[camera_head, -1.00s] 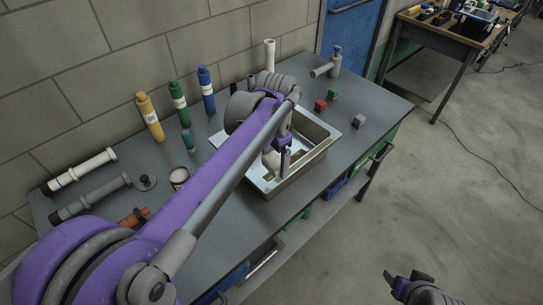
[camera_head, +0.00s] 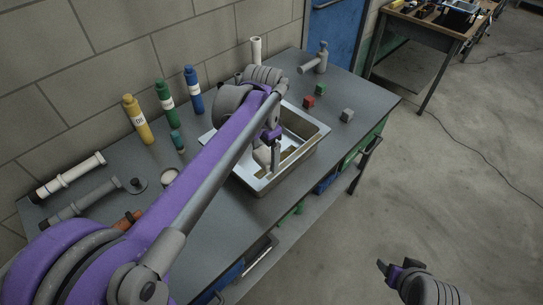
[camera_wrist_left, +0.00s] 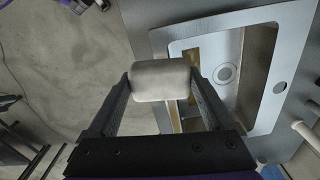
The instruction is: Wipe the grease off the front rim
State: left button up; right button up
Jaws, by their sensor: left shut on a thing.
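The sink (camera_head: 307,148) is set into the grey worktop, and its rim also shows in the left wrist view (camera_wrist_left: 260,22). My left gripper (camera_head: 268,158) is over the front part of the sink. It is shut on a whitish sponge-like block (camera_wrist_left: 162,80), held between both fingers (camera_wrist_left: 163,95). The block covers part of the front rim in the wrist view; contact cannot be told. A yellow-brown strip (camera_wrist_left: 193,70) shows beside the block near the front rim. My right gripper (camera_head: 393,266) is over the floor, empty, with its fingers apart.
Yellow (camera_head: 135,118), green (camera_head: 164,101) and blue (camera_head: 193,91) bottles stand along the wall. A red cube (camera_head: 308,102), a green cube (camera_head: 320,89) and a grey cube (camera_head: 346,115) lie right of the sink. A white pipe (camera_head: 70,176) lies at the left. The floor in front is clear.

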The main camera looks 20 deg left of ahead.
aim_at(264, 155)
pick_arm(q)
jog(key=shift+r+m, duration=0.1)
jog(key=shift+m, duration=1)
notch_tip(264, 155, up, 2)
jog(key=m+b, duration=0.2)
jog(key=m, duration=0.6)
jog(key=shift+a+r, duration=0.1)
jog(key=shift+r, duration=0.05)
notch_tip(264, 155, up, 2)
jog(key=m+b, duration=0.1)
jog(key=m, duration=0.5)
jog(key=shift+b, duration=0.3)
jog(key=shift+f+b, duration=1.65)
jog(key=shift+f, duration=0.8)
pick_arm(e)
jog(key=s+f+g, duration=0.1)
jog(key=s+f, duration=0.3)
jog(key=f, duration=0.5)
jog(key=shift+f, duration=0.4)
pick_arm(q)
jog(key=shift+s, duration=0.1)
pick_arm(e)
jog(key=shift+s, duration=0.15)
